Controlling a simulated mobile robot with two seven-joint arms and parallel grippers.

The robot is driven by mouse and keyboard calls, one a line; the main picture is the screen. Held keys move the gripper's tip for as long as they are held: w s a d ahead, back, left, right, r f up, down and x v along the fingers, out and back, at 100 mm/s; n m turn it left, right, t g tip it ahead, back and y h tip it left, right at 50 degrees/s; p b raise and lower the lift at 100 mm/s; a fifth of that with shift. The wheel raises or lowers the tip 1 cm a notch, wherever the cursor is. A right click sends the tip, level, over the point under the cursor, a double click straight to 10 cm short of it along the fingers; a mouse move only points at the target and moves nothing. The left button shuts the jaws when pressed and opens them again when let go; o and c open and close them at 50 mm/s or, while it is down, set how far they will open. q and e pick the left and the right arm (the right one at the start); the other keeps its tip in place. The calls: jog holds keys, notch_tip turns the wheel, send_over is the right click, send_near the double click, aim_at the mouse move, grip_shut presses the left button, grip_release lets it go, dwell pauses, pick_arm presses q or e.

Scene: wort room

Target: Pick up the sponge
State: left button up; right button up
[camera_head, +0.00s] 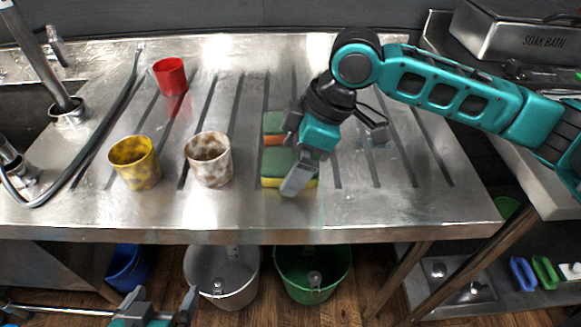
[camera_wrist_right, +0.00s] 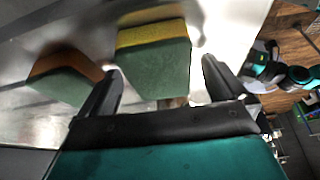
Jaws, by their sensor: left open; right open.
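A green sponge with a yellow layer (camera_head: 271,168) lies on the ridged steel drainboard. A second green sponge, with an orange layer (camera_head: 273,127), lies just behind it. My right gripper (camera_head: 294,160) is open above the front sponge and partly hides both. In the right wrist view the green-and-yellow sponge (camera_wrist_right: 153,62) shows between the two spread fingers, with no clear grip on it. The green-and-orange sponge (camera_wrist_right: 66,78) lies outside the left finger there. My left gripper (camera_head: 160,302) is open and empty, low in front of the counter.
A speckled white-brown cup (camera_head: 209,160), a yellow cup (camera_head: 135,163) and a red cup (camera_head: 170,76) stand left of the sponges. A tap and hose (camera_head: 66,108) are at the far left. The drainboard right of my right gripper is mostly clear. Buckets stand below the counter.

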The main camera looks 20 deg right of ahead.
pick_arm(q)
jog(key=shift+s, duration=0.2)
dwell(0.3)
jog(key=shift+r+p, duration=0.35)
jog(key=shift+p, duration=0.2)
pick_arm(e)
jog(key=shift+f, duration=0.2)
jog(key=c, duration=1)
jog(key=shift+c, duration=0.3)
jog(key=shift+r+b, duration=0.1)
jog(key=shift+b, duration=0.7)
notch_tip(320, 180, up, 9)
jog(key=p, duration=0.3)
pick_arm(q)
jog(key=shift+s+a+r+y+p, duration=0.25)
jog(key=shift+a+p, duration=0.2)
jog(key=shift+p, duration=0.2)
jog(key=shift+s+a+r+y+p, duration=0.15)
jog(key=shift+s+a+r+p, duration=0.1)
jog(key=shift+a+p, duration=0.3)
pick_arm(e)
notch_tip(320, 180, up, 11)
send_over(294, 160)
jog(key=shift+s+r, duration=0.1)
jog(key=shift+r, duration=0.05)
